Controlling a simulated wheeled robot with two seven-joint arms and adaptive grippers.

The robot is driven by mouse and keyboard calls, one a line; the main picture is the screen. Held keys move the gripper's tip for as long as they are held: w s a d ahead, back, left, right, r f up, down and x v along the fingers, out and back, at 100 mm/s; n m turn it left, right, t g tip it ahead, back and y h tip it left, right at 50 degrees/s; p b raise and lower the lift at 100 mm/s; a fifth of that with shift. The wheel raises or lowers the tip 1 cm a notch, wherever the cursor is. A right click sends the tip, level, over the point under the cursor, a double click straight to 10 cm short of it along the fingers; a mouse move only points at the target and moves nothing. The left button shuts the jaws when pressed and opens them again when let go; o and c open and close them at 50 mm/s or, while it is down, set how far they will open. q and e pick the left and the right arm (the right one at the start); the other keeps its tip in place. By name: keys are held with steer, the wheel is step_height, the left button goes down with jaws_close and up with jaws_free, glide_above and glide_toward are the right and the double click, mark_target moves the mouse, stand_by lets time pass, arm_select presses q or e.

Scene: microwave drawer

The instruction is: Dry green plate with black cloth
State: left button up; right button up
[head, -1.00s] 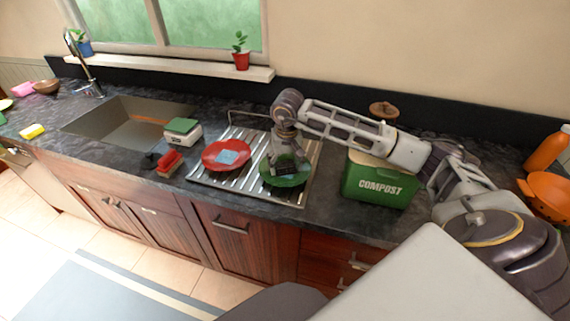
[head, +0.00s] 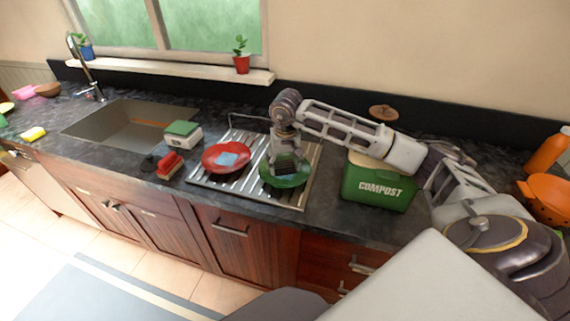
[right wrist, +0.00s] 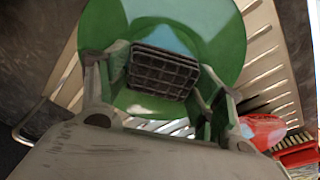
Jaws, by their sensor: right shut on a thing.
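The green plate (head: 297,178) lies on the metal drying rack, right of the red plate. It fills the top of the right wrist view (right wrist: 200,30). The black cloth (right wrist: 162,72), a dark square with a grid pattern, is between the fingers of my right gripper (head: 286,160) and over the plate. The gripper is shut on it and points down. In the head view the cloth (head: 286,170) looks to be at the plate's surface, but contact is hard to tell. My left gripper is not in view.
A green compost bin (head: 375,185) stands right of the rack, under my right arm.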

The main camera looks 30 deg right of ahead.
steer(key=shift+a, duration=0.15)
steer(key=shift+s+a+f, duration=0.1)
steer(key=shift+s+a, duration=0.2)
steer(key=shift+s, duration=0.1)
steer(key=shift+s, duration=0.1)
steer(key=shift+w+d+b, duration=0.45)
stand_by(0.3)
steer(key=shift+s+a, duration=0.1)
steer(key=shift+a, duration=0.1)
stand_by(0.3)
steer(key=shift+s+a+f, duration=0.1)
steer(key=shift+s+a, duration=0.3)
steer(key=shift+s, duration=0.05)
steer(key=shift+w+d, duration=0.1)
steer(key=shift+d, duration=0.2)
steer(key=shift+w+d+r+b, duration=0.2)
steer(key=shift+w+d+b, duration=0.05)
steer(key=shift+w+b, duration=0.1)
